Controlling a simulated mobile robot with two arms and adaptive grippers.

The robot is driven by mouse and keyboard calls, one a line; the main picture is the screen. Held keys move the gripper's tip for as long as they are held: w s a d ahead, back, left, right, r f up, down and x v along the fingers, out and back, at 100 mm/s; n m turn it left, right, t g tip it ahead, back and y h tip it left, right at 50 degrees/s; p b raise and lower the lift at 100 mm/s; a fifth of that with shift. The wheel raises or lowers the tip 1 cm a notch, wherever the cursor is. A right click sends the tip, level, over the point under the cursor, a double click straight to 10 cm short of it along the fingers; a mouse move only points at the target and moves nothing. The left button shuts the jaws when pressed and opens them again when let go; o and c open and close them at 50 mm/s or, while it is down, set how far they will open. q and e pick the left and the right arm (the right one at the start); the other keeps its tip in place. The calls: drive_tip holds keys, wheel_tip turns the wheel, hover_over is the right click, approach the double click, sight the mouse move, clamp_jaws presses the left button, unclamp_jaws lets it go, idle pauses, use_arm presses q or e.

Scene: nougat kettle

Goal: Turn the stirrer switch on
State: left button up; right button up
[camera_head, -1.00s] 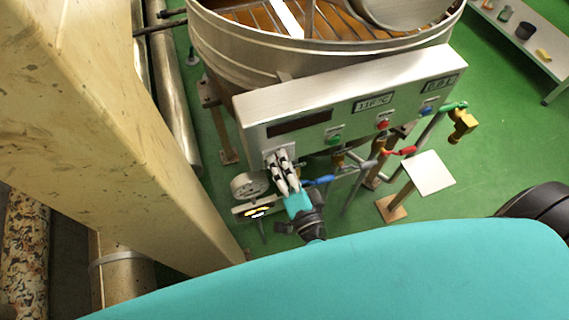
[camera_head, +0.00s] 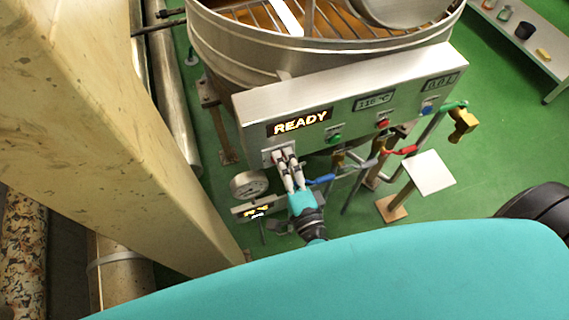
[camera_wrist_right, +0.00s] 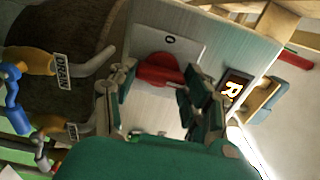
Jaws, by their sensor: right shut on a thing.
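A red rotary switch (camera_wrist_right: 158,72) sits on a light plate (camera_wrist_right: 185,45) marked "0" on the kettle's control panel (camera_head: 345,95). I cannot read a name on it. My right gripper (camera_head: 286,163) is at the lower left of the panel front, and its fingers are shut around the red switch in the right wrist view. In the head view the fingers mostly hide the switch. The panel display (camera_head: 300,123) is lit and reads "READY". A green button (camera_head: 335,138), a red button (camera_head: 383,124) and a blue button (camera_head: 428,109) sit further right. My left gripper is not in view.
A round gauge (camera_head: 248,185) and hoses with colored valve handles hang below the panel. A drain valve shows in the right wrist view (camera_wrist_right: 35,62). The kettle (camera_head: 240,60) stands behind. A thick beige post (camera_head: 140,150) stands left, and a small pedestal (camera_head: 428,172) right.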

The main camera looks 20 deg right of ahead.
drive_tip(key=o, duration=1.2)
drive_tip(key=shift+c, duration=0.2)
drive_tip(key=shift+s, duration=0.1)
drive_tip(key=s, duration=1.2)
drive_tip(key=shift+d, duration=0.2)
drive_tip(key=shift+w, duration=0.1)
